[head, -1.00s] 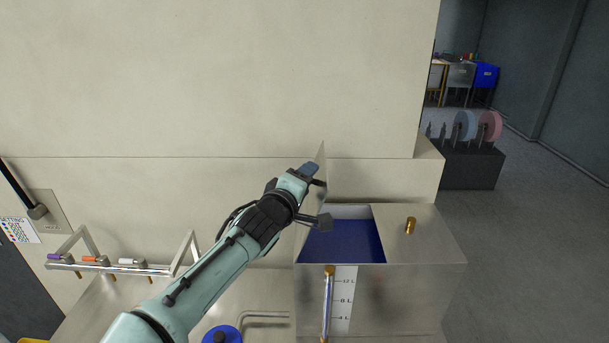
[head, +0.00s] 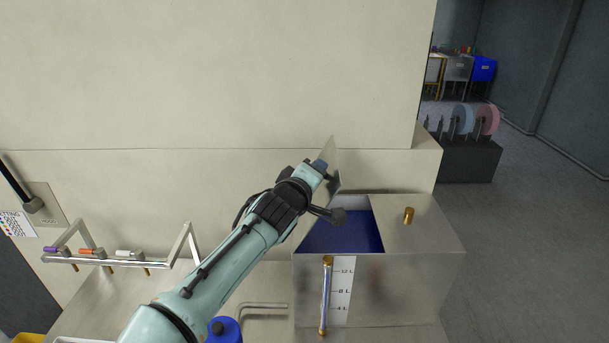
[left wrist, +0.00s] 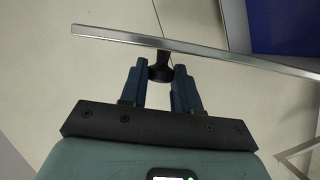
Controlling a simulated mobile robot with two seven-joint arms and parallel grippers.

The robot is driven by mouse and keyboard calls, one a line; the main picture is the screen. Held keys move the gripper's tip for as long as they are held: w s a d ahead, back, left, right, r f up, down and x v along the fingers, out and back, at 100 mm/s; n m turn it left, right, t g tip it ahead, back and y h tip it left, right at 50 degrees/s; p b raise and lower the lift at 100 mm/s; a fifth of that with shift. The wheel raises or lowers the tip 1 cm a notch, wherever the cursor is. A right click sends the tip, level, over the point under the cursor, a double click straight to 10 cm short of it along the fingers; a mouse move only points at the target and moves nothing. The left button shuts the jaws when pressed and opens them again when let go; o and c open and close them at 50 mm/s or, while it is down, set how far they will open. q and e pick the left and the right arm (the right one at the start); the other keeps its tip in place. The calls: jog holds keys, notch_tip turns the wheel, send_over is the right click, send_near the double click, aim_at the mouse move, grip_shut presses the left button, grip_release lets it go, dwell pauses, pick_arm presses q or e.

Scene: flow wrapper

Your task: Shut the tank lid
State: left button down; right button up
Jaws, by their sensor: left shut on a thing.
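The metal tank (head: 410,285) stands right of centre in the head view, its top opening showing dark blue inside (head: 345,238). The thin metal lid (head: 331,153) stands raised above the left side of the opening, tilted a little to the right. My left gripper (head: 321,168) is at the left face of the lid. In the left wrist view the lid (left wrist: 215,54) shows nearly edge-on, and its black knob (left wrist: 160,72) sits between the blue fingers of my left gripper (left wrist: 160,67), which is shut on it. My forearm and hand hide the lid's lower part. My right gripper is not in view.
A brass fitting (head: 408,215) stands on the tank top, right of the opening. A sight tube (head: 326,295) and level scale run down the front. A rail with coloured markers (head: 105,262) and a blue container (head: 223,330) lie to the left. A wall rises behind.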

pick_arm(q)
jog(key=d+f+m+g+y+b, duration=0.1)
jog(key=d+f+m+y+b, duration=0.2)
jog(key=d+f+m, duration=0.6)
jog(key=shift+d+f+y, duration=1.2)
jog(key=shift+d+f, duration=0.15)
jog(key=shift+f, duration=0.65)
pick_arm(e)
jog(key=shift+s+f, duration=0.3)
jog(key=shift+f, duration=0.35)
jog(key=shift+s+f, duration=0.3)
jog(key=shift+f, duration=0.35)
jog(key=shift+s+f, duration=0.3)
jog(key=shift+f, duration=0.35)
pick_arm(q)
jog(key=shift+f, duration=0.1)
jog(key=c, duration=0.8)
grip_release()
jog(key=shift+s, duration=0.1)
